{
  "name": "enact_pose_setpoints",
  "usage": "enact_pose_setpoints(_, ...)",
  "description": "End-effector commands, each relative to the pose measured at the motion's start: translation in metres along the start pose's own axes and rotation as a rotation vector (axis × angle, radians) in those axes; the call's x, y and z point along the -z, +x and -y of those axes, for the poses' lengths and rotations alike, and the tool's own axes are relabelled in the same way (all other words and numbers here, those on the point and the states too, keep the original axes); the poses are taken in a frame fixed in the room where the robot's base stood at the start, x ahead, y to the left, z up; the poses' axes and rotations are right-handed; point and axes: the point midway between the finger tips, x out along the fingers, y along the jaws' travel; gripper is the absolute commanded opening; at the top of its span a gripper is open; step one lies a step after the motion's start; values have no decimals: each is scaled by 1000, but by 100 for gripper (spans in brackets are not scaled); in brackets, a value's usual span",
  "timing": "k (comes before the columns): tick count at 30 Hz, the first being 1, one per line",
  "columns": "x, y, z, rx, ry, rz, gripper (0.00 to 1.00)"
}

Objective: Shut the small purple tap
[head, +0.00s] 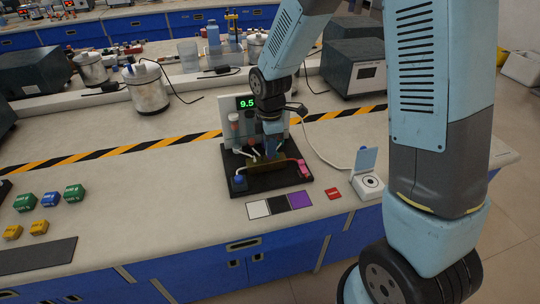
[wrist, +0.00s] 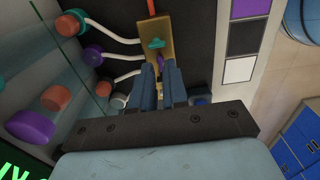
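The small purple tap (wrist: 160,62) shows in the wrist view as a purple bit right at my fingertips, on a brass block (wrist: 148,30). The fingers cover much of it. A teal tap (wrist: 157,44) sits on the same block, just beyond. My gripper (wrist: 161,72) points down at the block with a narrow gap between its fingers; whether they press on the purple tap I cannot tell. In the head view my gripper (head: 268,150) is low over the black base (head: 263,184) and hides the taps.
White tubes run from the block to coloured-capped vessels (wrist: 93,53) beside my fingers. A display reading 9.5 (head: 246,103) stands behind. White, black and purple squares (head: 279,204) lie in front. A white device with a raised lid (head: 368,184) stands at right.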

Motion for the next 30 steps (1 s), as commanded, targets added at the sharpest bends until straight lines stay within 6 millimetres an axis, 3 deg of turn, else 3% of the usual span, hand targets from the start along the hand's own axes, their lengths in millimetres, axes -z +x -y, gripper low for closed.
enact_pose_setpoints(30, 0, 11, 0, 1, 1, 0, 14)
